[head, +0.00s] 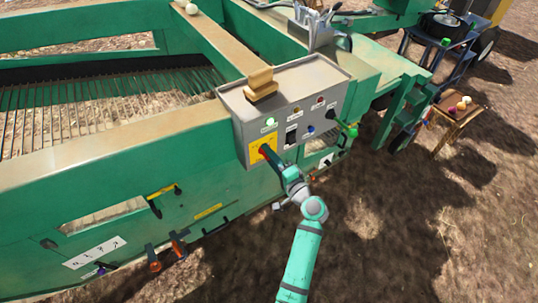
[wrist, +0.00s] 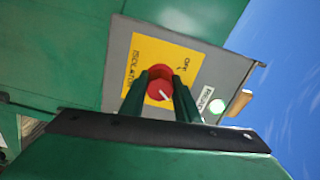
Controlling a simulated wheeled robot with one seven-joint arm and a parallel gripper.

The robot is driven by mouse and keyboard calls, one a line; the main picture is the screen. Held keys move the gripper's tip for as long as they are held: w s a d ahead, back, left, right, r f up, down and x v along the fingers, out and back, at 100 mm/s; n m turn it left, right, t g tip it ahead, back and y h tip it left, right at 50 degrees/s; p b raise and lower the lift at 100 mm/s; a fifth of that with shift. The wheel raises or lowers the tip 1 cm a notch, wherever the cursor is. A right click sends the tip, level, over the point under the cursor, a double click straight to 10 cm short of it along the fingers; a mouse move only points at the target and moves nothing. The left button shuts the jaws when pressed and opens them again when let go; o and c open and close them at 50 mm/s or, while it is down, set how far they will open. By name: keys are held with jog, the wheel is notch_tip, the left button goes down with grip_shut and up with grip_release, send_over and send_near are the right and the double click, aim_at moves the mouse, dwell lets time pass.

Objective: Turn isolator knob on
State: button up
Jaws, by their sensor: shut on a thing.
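The isolator knob (wrist: 160,90) is red with a white pointer mark and sits on a yellow plate (wrist: 180,52) lettered "ISOLATOR" and "OFF". My gripper (wrist: 161,80) has its two dark green fingers on either side of the knob, shut on it. In the head view, my gripper (head: 267,152) reaches the yellow plate (head: 257,149) on the grey control box (head: 240,106) and hides most of the knob.
Beside the plate are a lit green lamp (head: 269,122), a black switch (head: 291,135) and a blue button (head: 311,129). Open ground (head: 400,240) lies at the right.

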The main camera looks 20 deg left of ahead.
jog(key=shift+f+m, duration=0.1)
jog(key=shift+m, duration=0.6)
jog(key=o, duration=1)
jog(key=shift+o, duration=0.2)
jog(key=v, duration=1.1)
jog(key=shift+s, duration=0.1)
